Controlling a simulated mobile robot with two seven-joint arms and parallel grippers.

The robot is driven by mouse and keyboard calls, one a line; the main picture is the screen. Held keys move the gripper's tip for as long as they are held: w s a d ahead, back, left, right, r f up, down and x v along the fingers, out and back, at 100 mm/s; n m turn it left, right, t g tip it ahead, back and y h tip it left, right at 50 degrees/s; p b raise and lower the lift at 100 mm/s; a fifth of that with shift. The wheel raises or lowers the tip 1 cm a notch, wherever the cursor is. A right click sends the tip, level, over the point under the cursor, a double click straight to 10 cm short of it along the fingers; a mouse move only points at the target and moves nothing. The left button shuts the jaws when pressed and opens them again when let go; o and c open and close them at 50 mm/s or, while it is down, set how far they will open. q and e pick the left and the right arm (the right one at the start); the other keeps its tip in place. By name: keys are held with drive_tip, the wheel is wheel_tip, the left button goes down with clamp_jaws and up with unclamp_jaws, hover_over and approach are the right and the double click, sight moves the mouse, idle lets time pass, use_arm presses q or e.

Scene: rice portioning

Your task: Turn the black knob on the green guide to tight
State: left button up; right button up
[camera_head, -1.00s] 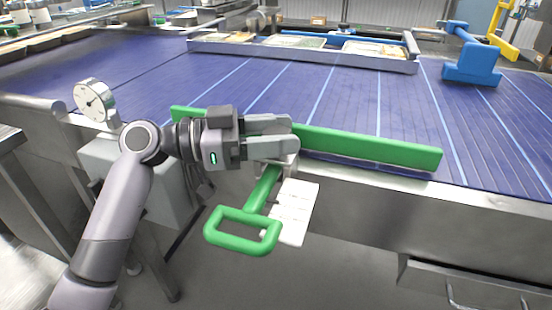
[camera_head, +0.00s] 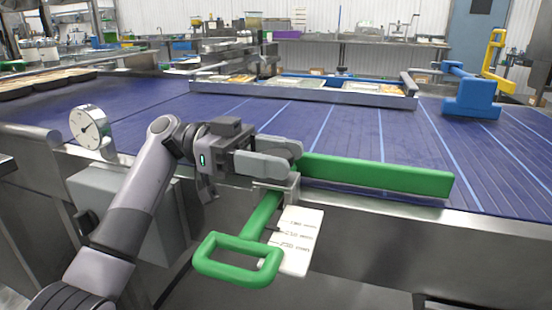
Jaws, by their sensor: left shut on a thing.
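The green guide (camera_head: 380,176) is a long bar along the near edge of the blue conveyor belt. Its green handle (camera_head: 236,262) hangs in front of the conveyor frame, beside a white scale plate (camera_head: 298,240) with millimetre marks. My left gripper (camera_head: 284,158) reaches in from the left, above the bracket where the handle meets the frame. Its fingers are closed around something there. The black knob is not visible; the fingers cover the spot above the bracket. My right gripper is not in the view.
A round dial gauge (camera_head: 88,127) stands on the frame at the left, above a grey box (camera_head: 120,205). A tray rack (camera_head: 300,92) lies across the far belt. A blue clamp-like part (camera_head: 472,92) stands at the far right. The belt's middle is clear.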

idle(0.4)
use_arm(q)
drive_tip(key=o, duration=1)
drive_tip(key=shift+c, duration=0.2)
drive_tip(key=v, duration=0.7)
